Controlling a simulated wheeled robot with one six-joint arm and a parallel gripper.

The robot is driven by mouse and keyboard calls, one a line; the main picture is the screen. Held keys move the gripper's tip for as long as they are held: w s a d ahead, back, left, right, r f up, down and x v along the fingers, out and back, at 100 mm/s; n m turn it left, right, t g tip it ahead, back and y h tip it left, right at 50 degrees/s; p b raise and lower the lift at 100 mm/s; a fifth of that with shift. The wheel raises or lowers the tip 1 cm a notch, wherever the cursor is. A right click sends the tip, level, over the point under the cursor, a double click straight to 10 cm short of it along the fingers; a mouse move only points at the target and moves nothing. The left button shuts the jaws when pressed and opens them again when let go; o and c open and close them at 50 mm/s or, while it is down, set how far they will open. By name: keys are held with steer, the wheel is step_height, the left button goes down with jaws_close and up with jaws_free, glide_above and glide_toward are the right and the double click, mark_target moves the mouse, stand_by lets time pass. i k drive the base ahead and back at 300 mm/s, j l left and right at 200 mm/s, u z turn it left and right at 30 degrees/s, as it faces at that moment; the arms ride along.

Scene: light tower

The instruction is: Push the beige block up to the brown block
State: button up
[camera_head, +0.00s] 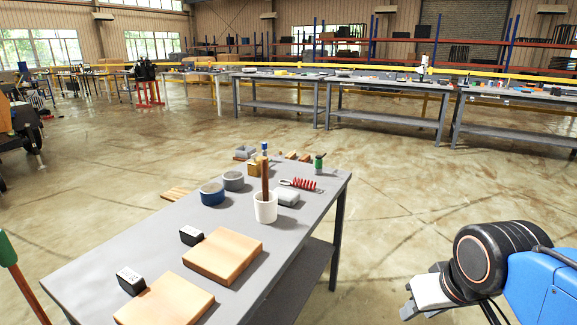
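Two flat light-brown wooden blocks lie on the near part of the grey table: one block (224,256) farther back, and one block (166,302) at the near edge of the picture. They look alike in colour, and I cannot tell which is beige or brown. A gap separates them. A small tan block (254,168) stands near the table's far end, with small brown pieces (292,155) beside it. My gripper (413,301) is at the lower right, off the table's right side and apart from all blocks. Its fingers are small and partly cut off from clear view.
On the grey table (110,265) are two black-and-white blocks (190,236), tape rolls (212,194), a white cup (265,208) with a brown stick, a red spring tool (300,184) and a green-topped bottle (319,164). Open floor lies right of the table.

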mark_target(292, 154)
steer(key=i+l+z, duration=0.35)
steer(key=i, duration=0.5)
steer(key=i+z, duration=0.4)
steer(key=i, duration=1.25)
steer(key=i+l+u, duration=0.1)
steer(key=i, duration=0.75)
steer(key=i+l+u, duration=0.1)
steer(key=i+u, duration=0.3)
steer(key=i+l+u, duration=0.25)
steer(key=i+u, duration=0.15)
steer(key=i+l+u, duration=0.8)
steer(key=i+l, duration=0.15)
steer(key=i, duration=0.3)
steer(key=i+l+u, duration=0.1)
steer(key=i, duration=0.35)
steer(key=i+l, duration=0.25)
steer(key=i, duration=0.15)
steer(key=i+l+u, duration=0.15)
steer(key=i, duration=0.3)
